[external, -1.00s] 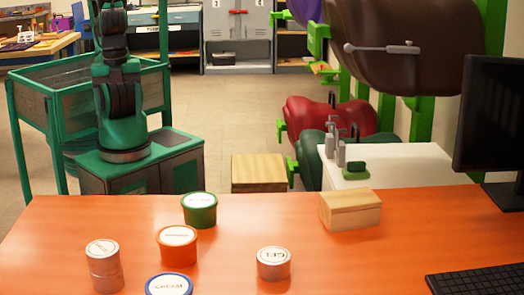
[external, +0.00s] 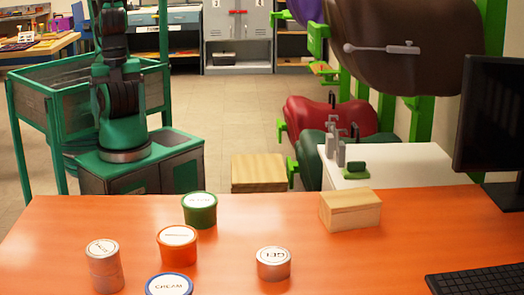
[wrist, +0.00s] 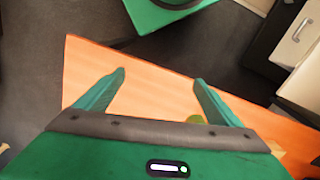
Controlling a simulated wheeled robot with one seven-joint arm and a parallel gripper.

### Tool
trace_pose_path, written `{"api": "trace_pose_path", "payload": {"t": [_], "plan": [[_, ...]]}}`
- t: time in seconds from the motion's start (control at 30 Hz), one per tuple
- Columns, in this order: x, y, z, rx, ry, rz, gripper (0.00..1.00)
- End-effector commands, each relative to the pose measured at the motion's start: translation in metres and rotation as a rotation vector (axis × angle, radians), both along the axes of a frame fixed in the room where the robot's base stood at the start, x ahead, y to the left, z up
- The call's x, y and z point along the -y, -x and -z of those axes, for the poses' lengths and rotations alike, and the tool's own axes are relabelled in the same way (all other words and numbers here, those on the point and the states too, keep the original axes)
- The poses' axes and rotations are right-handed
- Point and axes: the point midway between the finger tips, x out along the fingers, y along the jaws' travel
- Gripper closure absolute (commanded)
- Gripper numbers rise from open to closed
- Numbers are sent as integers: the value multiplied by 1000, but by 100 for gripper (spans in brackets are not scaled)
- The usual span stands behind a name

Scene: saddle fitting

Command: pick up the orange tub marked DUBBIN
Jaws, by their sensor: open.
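An orange tub (external: 178,246) with a white lid label stands upright on the orange table, among other tubs and tins. Its label is too small to read. In the wrist view, my gripper (wrist: 159,79) is open with its two green fingers wide apart and nothing between the tips. The tabletop shows behind the fingers. A small olive-green thing (wrist: 196,119) shows by the right finger, mostly hidden by my gripper. The orange tub cannot be made out in the wrist view. My gripper is outside the external view.
A green tub (external: 199,210) stands just behind the orange tub, and a blue-rimmed CREAM tub (external: 169,285) in front. Stacked silver tins (external: 104,268) are at left, a GEL tin (external: 273,264) at right. A wooden box (external: 350,209), monitor (external: 491,120) and keyboard (external: 478,281) lie further right.

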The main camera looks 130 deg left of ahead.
Motion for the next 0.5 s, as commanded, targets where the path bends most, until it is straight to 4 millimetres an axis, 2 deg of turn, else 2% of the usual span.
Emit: {"api": "trace_pose_path", "payload": {"t": [0.13, 0.2, 0.27, 0.5], "plan": [[0, 0, 0, 0, 0, 0, 12], [0, 11, -7, 15, 1, -1, 12], [0, 13, -12, 17, 0, 1, 12], [0, 11, -54, 19, 2, 0, 12]]}}
